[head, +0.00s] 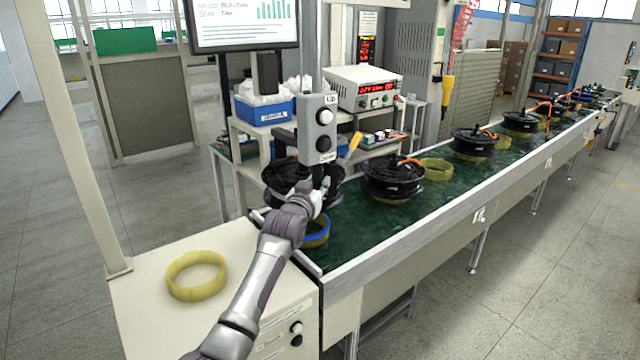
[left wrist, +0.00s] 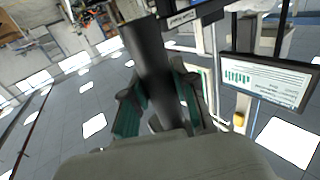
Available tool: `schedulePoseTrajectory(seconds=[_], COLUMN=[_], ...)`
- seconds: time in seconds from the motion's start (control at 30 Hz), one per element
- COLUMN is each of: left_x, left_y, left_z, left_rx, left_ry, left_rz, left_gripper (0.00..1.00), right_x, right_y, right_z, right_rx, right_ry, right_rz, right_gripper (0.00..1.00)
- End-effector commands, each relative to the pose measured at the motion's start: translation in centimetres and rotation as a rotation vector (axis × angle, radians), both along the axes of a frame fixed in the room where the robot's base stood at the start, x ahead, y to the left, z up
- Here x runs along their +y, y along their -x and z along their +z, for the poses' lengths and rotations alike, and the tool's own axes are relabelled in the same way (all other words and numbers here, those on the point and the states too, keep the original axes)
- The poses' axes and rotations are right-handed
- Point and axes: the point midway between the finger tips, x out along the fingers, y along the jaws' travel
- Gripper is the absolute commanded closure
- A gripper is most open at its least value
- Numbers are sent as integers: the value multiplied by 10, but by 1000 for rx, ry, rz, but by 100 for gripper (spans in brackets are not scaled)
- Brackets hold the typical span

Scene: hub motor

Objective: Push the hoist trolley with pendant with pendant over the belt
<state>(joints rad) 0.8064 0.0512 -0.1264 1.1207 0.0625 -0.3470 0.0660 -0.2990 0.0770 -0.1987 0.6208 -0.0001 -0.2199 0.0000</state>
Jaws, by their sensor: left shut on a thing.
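The pendant is a grey box (head: 318,130) with a white button and a dark button, labelled up and down, upright over the near end of the green belt (head: 350,222). My left gripper (head: 320,190) is just below the box, shut on the pendant's dark lower stem. In the left wrist view a dark cylinder (left wrist: 150,60) stands between the two fingers. The hoist trolley cannot be made out in either view. A black hub motor (head: 285,176) is behind my gripper, partly hidden; I cannot tell whether it hangs or rests. My right gripper is not in view.
Another hub motor (head: 392,180) sits on the belt, with several more farther along. A blue ring (head: 318,236) lies at the belt's near end. A yellow ring (head: 196,275) lies on the white cabinet. A monitor (head: 243,22) and blue bin (head: 264,110) stand behind.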

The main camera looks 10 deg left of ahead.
Motion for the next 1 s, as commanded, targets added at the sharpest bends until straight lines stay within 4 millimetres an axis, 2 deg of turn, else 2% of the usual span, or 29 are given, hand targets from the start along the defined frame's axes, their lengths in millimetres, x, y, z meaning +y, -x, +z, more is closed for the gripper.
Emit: schedulePoseTrajectory(seconds=[0.4, 0.43, 0.57, 0.87, 1.0], left_x=[-2, -2, -2, -1, 0], left_y=[0, 0, 0, 0, 8], left_z=[3, 3, 2, 0, 0], left_rx=[-3, -4, -2, 0, -1], left_ry=[3, 3, 3, 2, 2], left_rz=[-3, -3, -2, -1, -1], left_gripper=[100, 68, 46, 46, 46], right_x=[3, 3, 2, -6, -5], right_y=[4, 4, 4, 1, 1], right_z=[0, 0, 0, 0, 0], right_rx=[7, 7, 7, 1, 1], right_ry=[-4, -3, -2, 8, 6], right_rz=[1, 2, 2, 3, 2], right_gripper=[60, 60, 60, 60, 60])
